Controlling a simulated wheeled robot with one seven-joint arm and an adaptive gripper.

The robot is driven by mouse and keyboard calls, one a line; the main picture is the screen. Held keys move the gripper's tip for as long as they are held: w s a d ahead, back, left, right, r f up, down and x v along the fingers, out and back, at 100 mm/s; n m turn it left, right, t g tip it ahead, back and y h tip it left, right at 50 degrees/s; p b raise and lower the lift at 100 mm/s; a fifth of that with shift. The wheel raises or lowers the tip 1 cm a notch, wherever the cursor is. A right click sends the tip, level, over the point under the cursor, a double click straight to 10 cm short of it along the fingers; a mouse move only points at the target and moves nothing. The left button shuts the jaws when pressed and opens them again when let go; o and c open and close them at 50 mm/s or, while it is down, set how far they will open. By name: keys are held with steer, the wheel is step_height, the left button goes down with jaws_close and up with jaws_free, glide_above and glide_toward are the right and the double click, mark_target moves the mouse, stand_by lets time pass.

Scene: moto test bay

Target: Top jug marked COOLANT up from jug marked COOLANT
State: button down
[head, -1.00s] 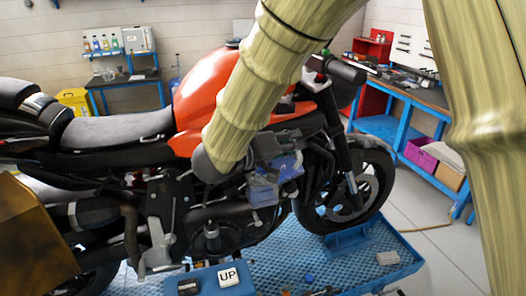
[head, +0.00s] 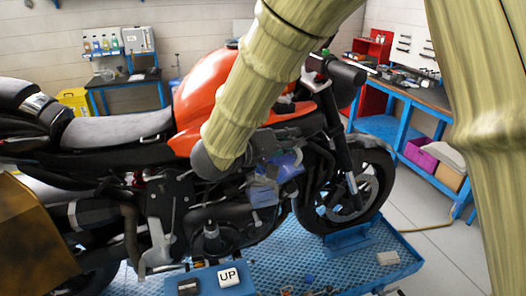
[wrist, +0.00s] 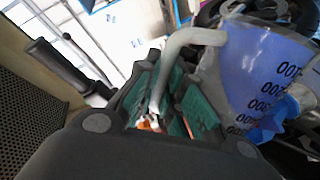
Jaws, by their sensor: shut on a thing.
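In the wrist view a clear jug (wrist: 255,70) with blue liquid and black graduation numbers fills the upper right. Its pale handle (wrist: 190,38) runs down between the green-padded fingers of my gripper (wrist: 168,88), which is shut on it. The jug looks tilted in this view. In the head view the bluish jug (head: 286,165) is beside the motorcycle's engine, with my gripper (head: 262,148) at its upper left. A second bluish patch (head: 264,194) shows just below it; I cannot tell if it is another jug. No COOLANT marking is readable.
The motorcycle (head: 95,135) stands on a blue lift platform (head: 345,262), close around the jug. An UP button (head: 229,276) is at the front. Small bottles (head: 103,43) stand on a back-wall shelf.

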mark_target(295, 153)
steer(key=shift+w+a+r+n+g, duration=0.15)
steer(key=shift+w+a+r+n, duration=0.1)
steer(key=shift+w+r+n, duration=0.3)
steer(key=shift+w+a+r+n+g, duration=0.15)
steer(key=shift+w+a+r+n, duration=0.15)
steer(key=shift+r+n, duration=0.25)
stand_by(5.4)
steer(key=shift+s+d+f+m+b, duration=0.2)
steer(key=shift+s+f+m+b, duration=0.15)
steer(key=shift+f+b, duration=0.35)
steer(key=shift+s+d+f+m+b, duration=0.4)
steer(key=shift+s+f+m+b, duration=0.25)
steer(key=shift+b, duration=0.6)
steer(key=shift+s+d+f+m+t+b, duration=0.15)
steer(key=shift+f+m+t+b, duration=0.35)
steer(key=shift+b, duration=0.45)
steer(key=shift+s+d+f+m+b, duration=0.25)
steer(key=shift+s+f+m+b, duration=0.2)
steer(key=shift+f+m+b, duration=0.65)
